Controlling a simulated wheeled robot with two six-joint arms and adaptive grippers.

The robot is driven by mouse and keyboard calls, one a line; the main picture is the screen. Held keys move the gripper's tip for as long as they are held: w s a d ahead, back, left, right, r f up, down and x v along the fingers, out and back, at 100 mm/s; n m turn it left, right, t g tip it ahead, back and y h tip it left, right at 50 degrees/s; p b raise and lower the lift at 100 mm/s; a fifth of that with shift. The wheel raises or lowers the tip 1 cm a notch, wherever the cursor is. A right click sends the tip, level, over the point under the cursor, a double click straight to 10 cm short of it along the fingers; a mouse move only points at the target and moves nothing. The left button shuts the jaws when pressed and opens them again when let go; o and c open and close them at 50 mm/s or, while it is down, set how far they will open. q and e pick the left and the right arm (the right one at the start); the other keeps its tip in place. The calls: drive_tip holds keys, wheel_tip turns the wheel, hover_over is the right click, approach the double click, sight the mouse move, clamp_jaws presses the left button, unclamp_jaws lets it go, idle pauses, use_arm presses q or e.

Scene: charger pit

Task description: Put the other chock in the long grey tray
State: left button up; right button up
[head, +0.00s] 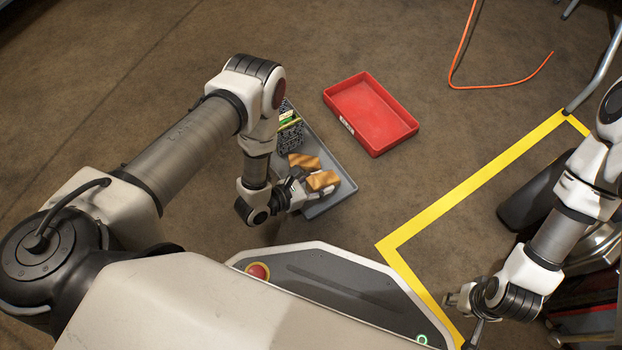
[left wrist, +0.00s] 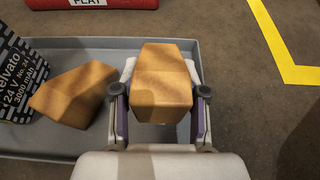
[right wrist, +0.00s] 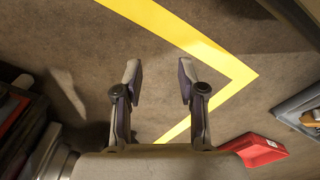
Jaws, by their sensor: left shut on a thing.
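My left gripper (left wrist: 160,105) is shut on an orange-brown chock (left wrist: 162,80) at the right end of the long grey tray (left wrist: 120,45). In the head view the held chock (head: 322,181) is over the tray's near end; whether it touches the tray floor I cannot tell. A second chock (left wrist: 75,95) lies tilted in the tray to the left of the held one, against a dark printed battery box (left wrist: 22,75). My right gripper (right wrist: 157,85) is open and empty above the floor by the yellow line.
An empty red tray (head: 370,112) stands beyond the grey tray (head: 345,190). Yellow floor tape (head: 470,185) runs to the right. An orange cable (head: 490,85) lies at the back. Dark and metal equipment (head: 590,245) stands at the right, near my right arm.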

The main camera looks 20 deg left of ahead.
use_arm(q)
wheel_tip(320, 180, down, 4)
drive_tip(key=shift+r+b, duration=0.25)
drive_tip(key=shift+b, duration=0.7)
use_arm(e)
drive_tip(key=f, duration=0.3)
drive_tip(key=shift+w, duration=0.2)
use_arm(q)
drive_tip(key=shift+s+f, duration=0.1)
drive_tip(key=shift+f, duration=0.15)
use_arm(e)
drive_tip(key=shift+f, duration=0.45)
use_arm(q)
drive_tip(key=shift+r, duration=0.25)
use_arm(e)
drive_tip(key=shift+r, duration=0.3)
use_arm(q)
drive_tip(key=o, duration=1.2)
drive_tip(key=shift+f, duration=0.15)
